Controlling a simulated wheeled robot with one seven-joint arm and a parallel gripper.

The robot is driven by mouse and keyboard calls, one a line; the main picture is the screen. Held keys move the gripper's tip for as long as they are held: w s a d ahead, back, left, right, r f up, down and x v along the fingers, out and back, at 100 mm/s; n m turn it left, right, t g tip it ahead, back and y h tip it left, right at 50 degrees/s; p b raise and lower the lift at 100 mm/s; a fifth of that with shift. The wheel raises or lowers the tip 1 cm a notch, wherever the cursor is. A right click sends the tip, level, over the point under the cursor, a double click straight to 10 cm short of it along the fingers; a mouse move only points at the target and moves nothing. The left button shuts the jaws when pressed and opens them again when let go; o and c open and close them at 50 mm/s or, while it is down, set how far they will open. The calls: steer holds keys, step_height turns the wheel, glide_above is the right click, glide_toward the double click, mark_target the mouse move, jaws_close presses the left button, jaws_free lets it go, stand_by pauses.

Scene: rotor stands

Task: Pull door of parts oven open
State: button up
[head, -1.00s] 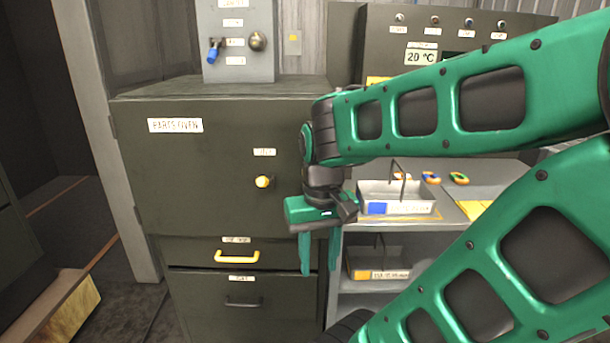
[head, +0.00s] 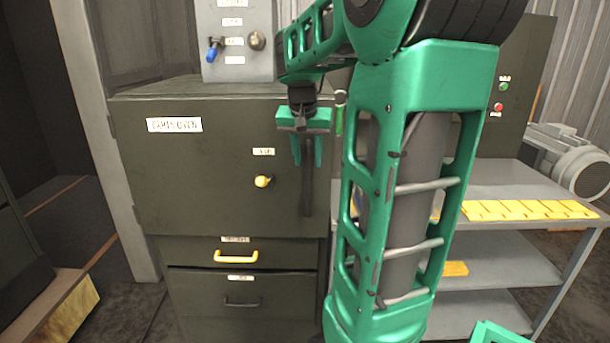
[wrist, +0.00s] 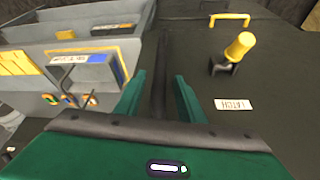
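The parts oven (head: 200,165) is a dark cabinet, and its door looks closed. A dark vertical bar handle (head: 308,195) stands on the right side of the door; it also shows in the wrist view (wrist: 163,55). A yellow latch knob (head: 262,181) sits left of the bar; the wrist view shows it (wrist: 240,46) above the latch label. My gripper (head: 307,161) points down at the bar's upper part. In the wrist view my gripper (wrist: 160,76) is open, with one finger on each side of the bar and gaps visible. Contact cannot be told.
Below the door are drawers with a yellow handle (head: 236,257) and a dark handle (head: 241,303). A grey control box (head: 236,60) stands on the oven top. A shelf unit (head: 500,180) is at right, partly behind my arm. A grey bin (wrist: 85,72) shows in the wrist view.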

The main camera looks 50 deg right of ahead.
mark_target(309, 173)
steer(key=x, duration=0.6)
steer(key=shift+f, duration=0.3)
jaws_close()
